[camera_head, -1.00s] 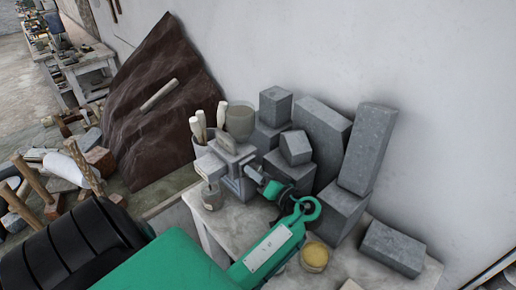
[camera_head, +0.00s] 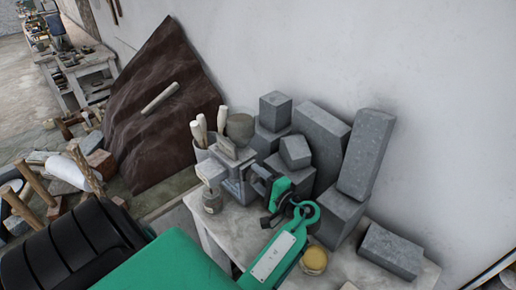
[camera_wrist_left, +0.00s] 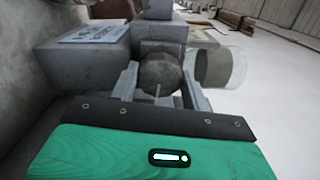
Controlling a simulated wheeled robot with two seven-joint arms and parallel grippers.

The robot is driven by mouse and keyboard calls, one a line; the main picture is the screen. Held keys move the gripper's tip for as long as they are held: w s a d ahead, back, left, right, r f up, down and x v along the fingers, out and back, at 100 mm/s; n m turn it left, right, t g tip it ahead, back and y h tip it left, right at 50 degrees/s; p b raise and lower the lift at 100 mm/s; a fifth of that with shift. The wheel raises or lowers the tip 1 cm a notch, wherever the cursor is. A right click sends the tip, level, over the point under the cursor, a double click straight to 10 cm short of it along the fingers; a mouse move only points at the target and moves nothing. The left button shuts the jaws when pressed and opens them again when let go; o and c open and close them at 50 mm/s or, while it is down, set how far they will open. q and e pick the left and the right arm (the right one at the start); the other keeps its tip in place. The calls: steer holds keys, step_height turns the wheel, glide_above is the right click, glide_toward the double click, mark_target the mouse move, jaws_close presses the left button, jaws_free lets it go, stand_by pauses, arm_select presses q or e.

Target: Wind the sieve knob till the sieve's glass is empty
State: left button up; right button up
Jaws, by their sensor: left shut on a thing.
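The sieve (camera_head: 236,180) is a grey boxy machine on the pale table, with a round glass (camera_head: 240,128) on top. The glass looks grey-brown; I cannot tell its fill level. It also shows sideways in the wrist view (camera_wrist_left: 220,67), pale and see-through. The round grey sieve knob (camera_wrist_left: 160,73) sits between the two fingers of my left gripper (camera_wrist_left: 158,90), which is shut on it. In the head view, my left gripper (camera_head: 262,180) reaches the sieve's right side and hides the knob. My right gripper is out of view.
Grey stone blocks (camera_head: 320,135) stand behind and right of the sieve. A small jar (camera_head: 212,199) stands at its left front, and a pot of tools (camera_head: 203,135) behind it. A yellow-topped jar (camera_head: 314,259) is close beside my left arm.

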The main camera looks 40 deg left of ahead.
arm_select(q)
steer(key=m, duration=0.5)
stand_by(0.6)
steer(key=o, duration=1)
